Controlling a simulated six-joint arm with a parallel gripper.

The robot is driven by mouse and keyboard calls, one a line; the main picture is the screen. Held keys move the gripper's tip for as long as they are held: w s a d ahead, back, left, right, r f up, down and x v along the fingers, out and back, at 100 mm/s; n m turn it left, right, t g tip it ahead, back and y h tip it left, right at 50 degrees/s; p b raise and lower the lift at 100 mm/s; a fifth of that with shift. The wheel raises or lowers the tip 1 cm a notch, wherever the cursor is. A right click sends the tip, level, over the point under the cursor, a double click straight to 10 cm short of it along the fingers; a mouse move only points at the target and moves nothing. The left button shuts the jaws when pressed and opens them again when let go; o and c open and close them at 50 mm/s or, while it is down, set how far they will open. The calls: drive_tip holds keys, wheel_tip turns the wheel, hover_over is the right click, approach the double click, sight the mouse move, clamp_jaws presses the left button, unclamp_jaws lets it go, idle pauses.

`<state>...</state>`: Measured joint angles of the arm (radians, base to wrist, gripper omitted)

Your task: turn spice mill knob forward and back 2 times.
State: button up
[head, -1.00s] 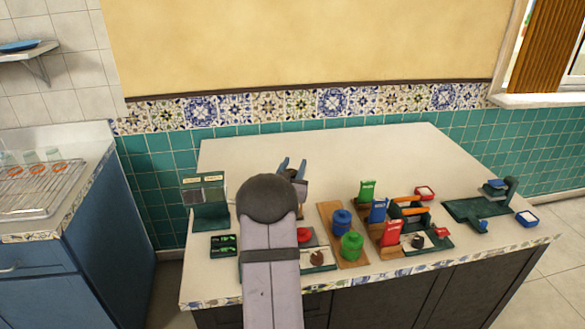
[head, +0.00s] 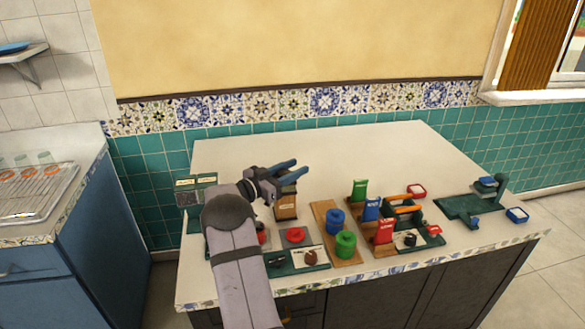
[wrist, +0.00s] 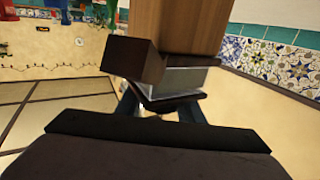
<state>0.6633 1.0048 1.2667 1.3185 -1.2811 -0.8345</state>
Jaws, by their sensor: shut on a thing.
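The spice mill (head: 286,208) stands upright on the counter left of centre, with a tan body, a pale label and a dark top. In the wrist view its wooden body (wrist: 180,25) is at the top, with a dark block and a grey clear section below. My gripper (head: 291,168) is at the mill's top, its blue fingers pointing right. In the wrist view the fingers (wrist: 160,108) lie on both sides of the dark end part. It is shut on the mill's knob; the contact itself is partly hidden.
Right of the mill is a wooden board (head: 322,208) with a blue and a green canister. Red, blue and green packets (head: 383,230) stand farther right. A red-topped item (head: 295,235) is close in front. The back of the counter is clear.

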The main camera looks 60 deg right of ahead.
sight(278, 175)
drive_tip(key=shift+g, duration=0.3)
drive_tip(key=o, duration=1.1)
drive_tip(key=shift+c, duration=0.2)
drive_tip(key=shift+w+a, duration=0.15)
drive_tip(key=shift+a, duration=0.4)
drive_tip(key=shift+b+v, duration=0.8)
drive_tip(key=shift+v, duration=2.35)
drive_tip(key=shift+r, duration=0.15)
